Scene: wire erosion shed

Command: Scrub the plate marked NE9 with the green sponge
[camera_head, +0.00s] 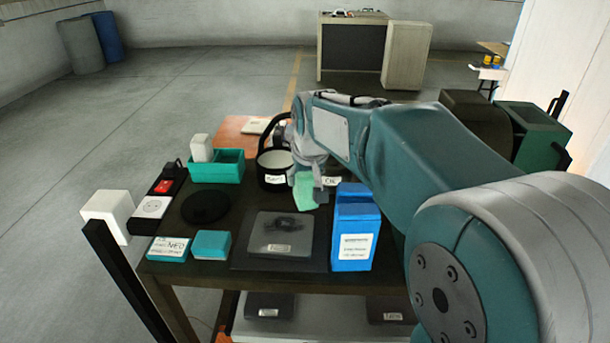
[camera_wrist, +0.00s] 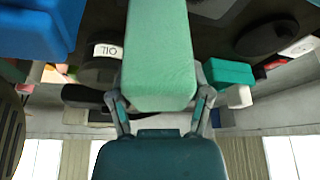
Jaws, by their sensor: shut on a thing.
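My gripper (camera_head: 308,172) is shut on the green sponge (camera_head: 303,192), a pale green block. In the wrist view the sponge (camera_wrist: 160,60) fills the middle, with a finger of my gripper (camera_wrist: 160,100) on each side. The sponge hangs behind a grey square plate (camera_head: 262,232), near a dark pot, apart from the plate. That plate lies on a dark base at the table's front, with a black smear on top and a small label too blurred to read. Two more dark labelled plates (camera_head: 270,304) (camera_head: 391,309) sit on the shelf below; their labels are unreadable too.
A tall blue carton (camera_head: 355,238) stands right of the plate. Teal boxes (camera_head: 211,245) and a black disc (camera_head: 205,207) are left. Behind are a teal bin (camera_head: 228,171) and the pot (camera_head: 268,162), whose label in the wrist view appears upside down. A white-topped post (camera_head: 107,214) stands front left.

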